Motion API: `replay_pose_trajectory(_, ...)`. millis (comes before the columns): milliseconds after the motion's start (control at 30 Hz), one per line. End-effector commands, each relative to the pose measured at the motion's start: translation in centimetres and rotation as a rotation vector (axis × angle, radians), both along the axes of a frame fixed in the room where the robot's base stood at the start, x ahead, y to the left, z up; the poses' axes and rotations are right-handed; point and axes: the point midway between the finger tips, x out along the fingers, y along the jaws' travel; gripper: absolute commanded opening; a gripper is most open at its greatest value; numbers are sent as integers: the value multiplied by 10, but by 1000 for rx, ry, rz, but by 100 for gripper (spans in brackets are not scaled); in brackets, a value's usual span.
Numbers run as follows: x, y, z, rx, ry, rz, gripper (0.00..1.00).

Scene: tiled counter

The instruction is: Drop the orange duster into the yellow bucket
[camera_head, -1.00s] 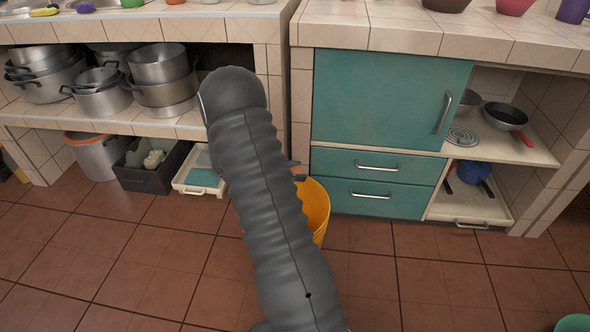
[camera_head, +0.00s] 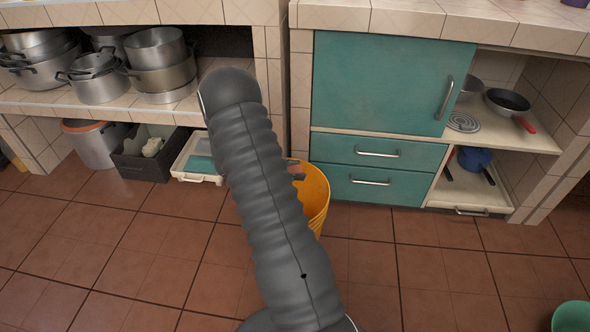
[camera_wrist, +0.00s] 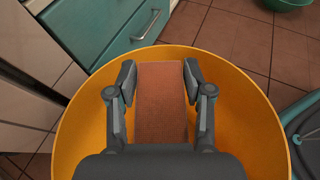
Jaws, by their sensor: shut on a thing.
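The yellow bucket (camera_head: 314,196) stands on the floor in front of the counter, partly hidden behind my arm in the head view. In the wrist view the yellow bucket (camera_wrist: 248,118) fills most of the picture, its round rim wide around my gripper. My gripper (camera_wrist: 160,78) is shut on the orange duster (camera_wrist: 161,103), a brownish-orange block held between the two fingers. The duster is over the bucket's opening. How far it is above the bottom I cannot tell.
Teal drawers (camera_head: 378,170) stand right behind the bucket. A dark crate (camera_head: 147,153) and a white tray (camera_head: 197,160) are to its left. A green bowl (camera_head: 572,317) lies on the floor at the right. The tiled floor in front is clear.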

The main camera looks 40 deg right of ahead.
Motion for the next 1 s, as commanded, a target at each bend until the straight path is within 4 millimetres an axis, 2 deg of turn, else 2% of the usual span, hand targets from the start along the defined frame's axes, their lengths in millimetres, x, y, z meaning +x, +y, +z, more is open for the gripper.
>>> replay_pose_trajectory(33, 0, 0, 0, 0, 0, 0, 58)
replay_pose_trajectory(100, 0, 0, 0, 0, 0, 0, 76)
replay_pose_trajectory(133, 0, 0, 0, 0, 0, 0, 80)
replay_pose_trajectory(433, 0, 0, 0, 0, 0, 0, 80)
replay_pose_trajectory(567, 3, 6, 3, 0, 0, 2, 80)
replay_pose_trajectory(667, 9, 18, 8, -1, 0, 3, 80)
replay_pose_trajectory(1000, 33, 74, 33, 0, -1, 3, 80)
